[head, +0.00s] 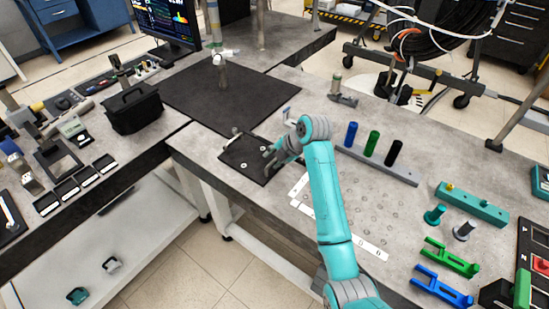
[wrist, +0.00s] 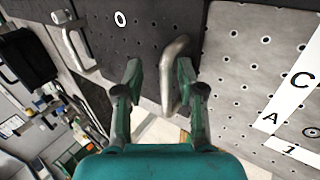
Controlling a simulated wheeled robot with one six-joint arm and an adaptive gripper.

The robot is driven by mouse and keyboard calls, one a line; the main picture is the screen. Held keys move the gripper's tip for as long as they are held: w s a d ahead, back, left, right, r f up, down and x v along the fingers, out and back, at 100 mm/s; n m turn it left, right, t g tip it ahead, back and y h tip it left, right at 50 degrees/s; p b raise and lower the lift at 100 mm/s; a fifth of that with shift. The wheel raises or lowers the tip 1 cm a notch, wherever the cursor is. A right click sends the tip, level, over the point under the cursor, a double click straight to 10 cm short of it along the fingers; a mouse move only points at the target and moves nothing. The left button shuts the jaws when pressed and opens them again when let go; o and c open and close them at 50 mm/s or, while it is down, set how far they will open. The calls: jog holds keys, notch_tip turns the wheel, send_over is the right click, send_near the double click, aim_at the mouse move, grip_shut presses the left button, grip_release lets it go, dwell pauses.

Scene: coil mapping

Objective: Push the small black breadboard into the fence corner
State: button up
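The small black breadboard (head: 236,160) lies flat near the table's front edge, left of my arm. In the wrist view it is a dark plate (wrist: 120,45) with holes and a bent metal handle (wrist: 173,85) near its right edge. A second handle (wrist: 75,38) shows at its left. My gripper (head: 276,155) is over the board's right part. In the wrist view my gripper (wrist: 158,75) is open, its fingers spread on either side of the near handle, the right finger very close to it. I cannot tell whether they touch. I cannot clearly make out the fence corner.
A large black mat (head: 205,98) lies behind the board. A rail with blue, green and black cylinders (head: 400,172) stands to the right. White labelled strips (head: 345,235) lie right of the board. A black bag (head: 132,110) sits on the left table.

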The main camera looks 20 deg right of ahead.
jog(key=v, duration=1.2)
